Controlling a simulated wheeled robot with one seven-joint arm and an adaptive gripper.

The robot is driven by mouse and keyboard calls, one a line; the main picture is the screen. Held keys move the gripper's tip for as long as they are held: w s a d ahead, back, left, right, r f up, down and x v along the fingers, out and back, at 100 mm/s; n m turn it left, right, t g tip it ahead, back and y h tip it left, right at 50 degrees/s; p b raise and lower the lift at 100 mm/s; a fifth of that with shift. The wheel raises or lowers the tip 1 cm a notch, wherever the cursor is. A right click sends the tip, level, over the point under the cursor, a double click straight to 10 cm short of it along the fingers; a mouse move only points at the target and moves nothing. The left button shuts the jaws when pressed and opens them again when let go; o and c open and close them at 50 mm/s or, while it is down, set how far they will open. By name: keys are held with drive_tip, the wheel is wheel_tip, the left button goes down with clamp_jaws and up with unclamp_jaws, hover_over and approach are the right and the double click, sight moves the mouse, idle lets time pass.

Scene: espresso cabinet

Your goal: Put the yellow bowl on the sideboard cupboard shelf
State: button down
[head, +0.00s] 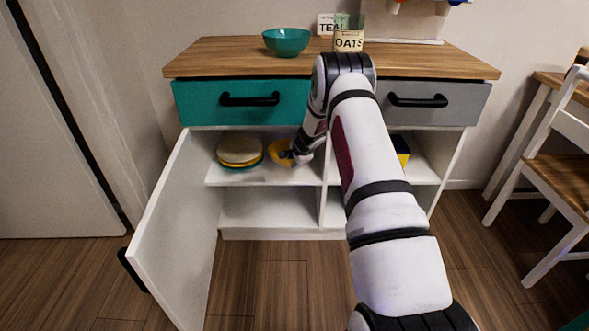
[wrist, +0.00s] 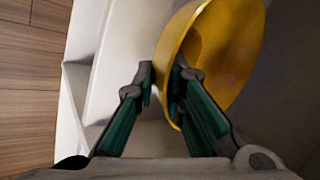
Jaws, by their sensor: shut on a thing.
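The yellow bowl (head: 278,151) is inside the sideboard's open left cupboard, at the upper shelf (head: 262,178). My gripper (head: 290,156) reaches in from the front and is shut on the bowl's rim. In the wrist view the bowl (wrist: 228,50) is tilted in the picture, with its rim between the two fingers of my gripper (wrist: 162,84), one finger inside the bowl and one outside. I cannot tell whether the bowl's base touches the shelf. My arm hides part of the cupboard's right side.
Stacked plates (head: 240,151) sit left of the bowl on the same shelf. The white cupboard door (head: 178,235) stands open at left. A teal bowl (head: 287,41) and an oats jar (head: 349,38) stand on top. A chair (head: 555,170) is at right. The lower compartment looks empty.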

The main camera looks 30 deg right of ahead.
drive_tip(key=shift+f+b, duration=0.55)
drive_tip(key=shift+f, duration=1.05)
drive_tip(key=shift+s+f, duration=0.1)
drive_tip(key=c, duration=1.6)
unclamp_jaws()
drive_tip(key=shift+c, duration=0.2)
